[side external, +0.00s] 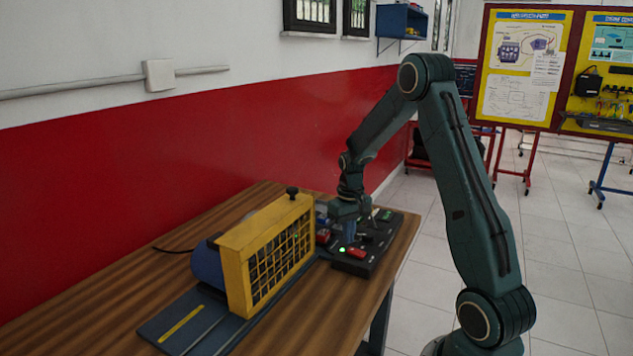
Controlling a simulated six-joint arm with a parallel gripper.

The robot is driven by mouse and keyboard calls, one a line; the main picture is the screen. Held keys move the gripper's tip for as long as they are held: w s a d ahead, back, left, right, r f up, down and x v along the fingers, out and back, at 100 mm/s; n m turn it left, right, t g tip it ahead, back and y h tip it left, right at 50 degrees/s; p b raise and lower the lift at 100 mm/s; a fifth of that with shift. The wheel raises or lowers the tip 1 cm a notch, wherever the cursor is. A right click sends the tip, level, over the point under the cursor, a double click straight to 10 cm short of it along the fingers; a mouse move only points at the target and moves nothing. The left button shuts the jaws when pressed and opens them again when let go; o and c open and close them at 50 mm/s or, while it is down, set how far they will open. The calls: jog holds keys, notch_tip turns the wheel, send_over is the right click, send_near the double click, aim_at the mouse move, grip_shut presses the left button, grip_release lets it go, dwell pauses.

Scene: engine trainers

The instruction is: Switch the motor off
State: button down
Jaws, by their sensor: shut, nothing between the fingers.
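The motor (208,264) is a blue body mostly hidden behind a yellow guard (236,276) with a black mesh front. They stand on a dark base plate (172,322) on the wooden table. A black control panel (372,262) lies to the right of the guard. It carries a red control (356,253), a lit green lamp (342,250) and other small controls. My gripper (349,238) is shut and empty, pointing down over the panel. It hides part of the panel, and I cannot tell whether its tips touch a control.
The wooden table (95,290) has free room at its left and front. A black knob (292,192) sticks up by the guard's top right corner. A red and white wall runs behind the table. Yellow display boards (522,65) stand far back right.

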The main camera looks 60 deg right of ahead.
jog(key=shift+f, duration=1)
dwell(0.5)
jog(key=shift+r, duration=0.1)
notch_tip(320, 180, up, 7)
dwell(1.2)
jog(key=s+a+r+n+t+h, duration=0.1)
jog(key=s+a+r+n+t, duration=0.2)
jog(key=a+r, duration=1.05)
jog(key=s+a+r+n+t+y, duration=0.1)
jog(key=s+a+n+t, duration=0.1)
jog(key=s+a, duration=1.1)
jog(key=shift+s+a+r+n+t, duration=0.15)
jog(key=shift+s+a+n+t, duration=0.15)
jog(key=shift+n, duration=0.2)
